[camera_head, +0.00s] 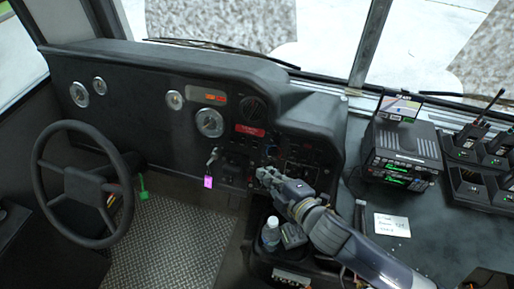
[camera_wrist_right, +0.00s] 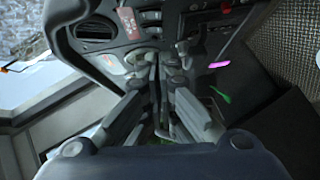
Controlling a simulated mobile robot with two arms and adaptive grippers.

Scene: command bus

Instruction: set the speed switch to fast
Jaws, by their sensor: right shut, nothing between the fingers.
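My right gripper (camera_head: 268,175) is shut and empty, with its fingertips close in front of the lower right part of the dashboard's control panel (camera_head: 235,160). I cannot tell whether the fingertips touch the panel. In the right wrist view the closed gripper (camera_wrist_right: 160,62) points at the panel, with switches and a red label (camera_wrist_right: 128,22) beyond it. I cannot make out which control is the speed switch; the gripper may hide part of it. My left gripper is not in view.
A steering wheel (camera_head: 82,183) stands at the left. A key with a pink tag (camera_head: 208,181) hangs from the panel. A water bottle (camera_head: 271,233) stands below my right gripper. Radios (camera_head: 402,150) and a paper note (camera_head: 392,225) are on the right counter.

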